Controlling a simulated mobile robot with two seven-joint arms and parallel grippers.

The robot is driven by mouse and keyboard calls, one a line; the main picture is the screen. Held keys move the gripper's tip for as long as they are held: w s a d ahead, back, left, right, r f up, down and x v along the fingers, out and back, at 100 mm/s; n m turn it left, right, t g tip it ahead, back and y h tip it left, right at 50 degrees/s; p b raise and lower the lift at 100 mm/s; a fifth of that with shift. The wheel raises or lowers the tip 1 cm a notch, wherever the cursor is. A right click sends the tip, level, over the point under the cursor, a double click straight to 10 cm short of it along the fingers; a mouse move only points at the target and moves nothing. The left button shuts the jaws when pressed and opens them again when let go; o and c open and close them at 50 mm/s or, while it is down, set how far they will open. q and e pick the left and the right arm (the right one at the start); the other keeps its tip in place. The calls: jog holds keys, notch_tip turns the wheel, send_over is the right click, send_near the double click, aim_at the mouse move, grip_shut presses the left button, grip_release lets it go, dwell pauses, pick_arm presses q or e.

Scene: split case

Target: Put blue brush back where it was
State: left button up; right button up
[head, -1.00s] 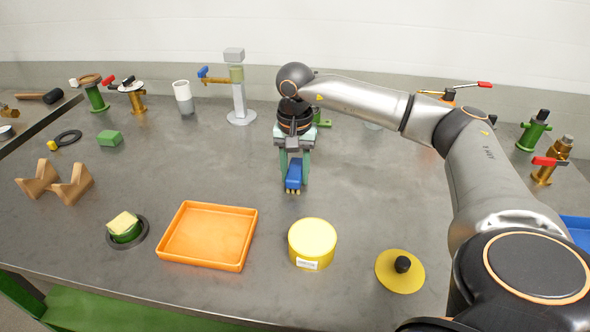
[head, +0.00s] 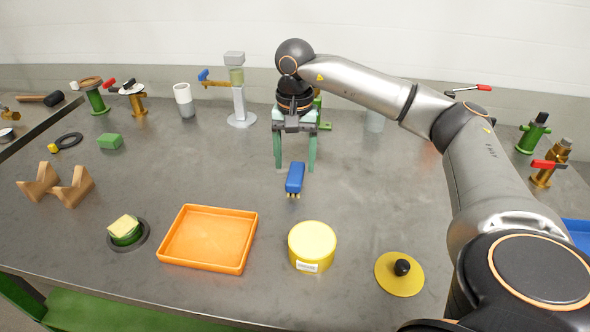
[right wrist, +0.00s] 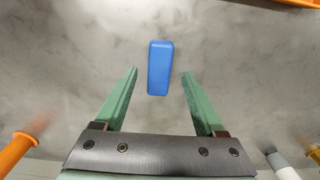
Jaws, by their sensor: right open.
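The blue brush (head: 295,178) lies on the grey table near its middle, with pale bristles at its near end. It also shows in the right wrist view (right wrist: 160,67), a little beyond the fingertips and between their lines. My right gripper (head: 296,166) has green fingers spread wide, and it is empty. It hangs just behind the brush, apart from it. My left gripper is not in view.
An orange tray (head: 161,253), a yellow canister (head: 312,245) and a yellow lid with a black knob (head: 399,285) stand in front of the brush. Valves and a dispenser (head: 238,90) line the back.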

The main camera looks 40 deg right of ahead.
aim_at(295, 174)
notch_tip(295, 174, up, 7)
jog(key=shift+r+p, duration=0.2)
jog(key=shift+p, duration=0.15)
